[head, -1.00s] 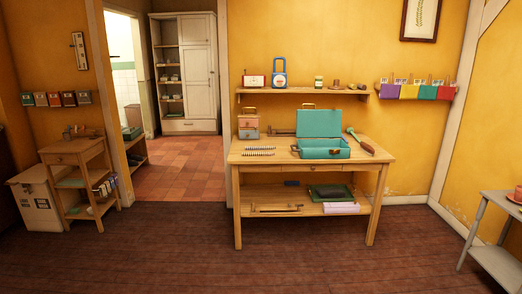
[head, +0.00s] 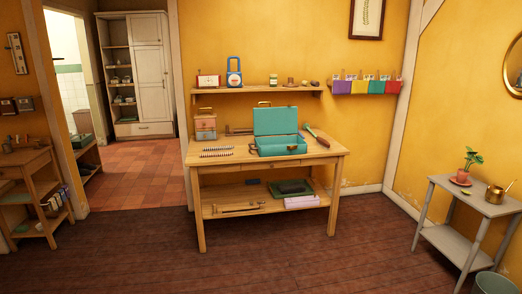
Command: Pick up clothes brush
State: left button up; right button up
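I cannot make out a clothes brush for certain in the head view. A long tool with a brown end (head: 322,141) lies at the right of the wooden workbench (head: 335,158), beside an open teal case (head: 277,121); I cannot tell what it is. A small dark blue item (head: 253,182) lies on the bench's lower shelf, too small to identify. Neither of my grippers is in view.
A grey side table (head: 445,184) with a potted plant (head: 463,172) and a brass can (head: 495,194) stands at right. A wooden shelf unit (head: 35,165) is at left. A doorway opens onto a tiled room with a white cabinet (head: 150,75). The wooden floor in front is clear.

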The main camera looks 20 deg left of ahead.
aim_at(322, 142)
jog(key=i+z, duration=0.15)
jog(key=i, duration=0.95)
